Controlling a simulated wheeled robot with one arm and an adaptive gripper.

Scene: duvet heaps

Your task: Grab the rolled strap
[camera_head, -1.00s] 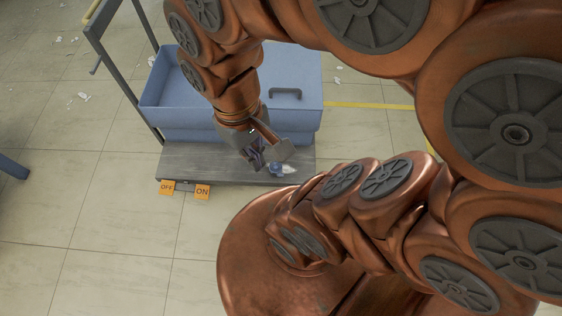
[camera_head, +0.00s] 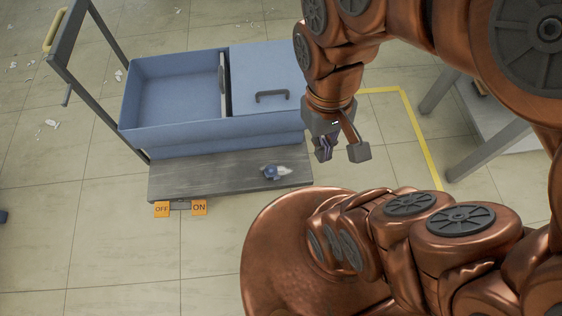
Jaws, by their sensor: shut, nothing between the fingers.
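A small blue and whitish item (camera_head: 276,171) lies on the grey trolley deck (camera_head: 210,178), near its right end. It is too small for me to tell whether it is the rolled strap, and I make out no other strap. My gripper (camera_head: 341,153) is shut and empty. It hangs to the right of the small item and of the trolley, apart from both.
A blue bin (camera_head: 170,133) with a handled lid (camera_head: 245,75) over its right half stands on the trolley. The trolley has a grey push frame (camera_head: 105,85) at left. A grey-legged table (camera_head: 490,135) stands at right. Yellow tape (camera_head: 418,130) marks the floor. The front-left floor is clear.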

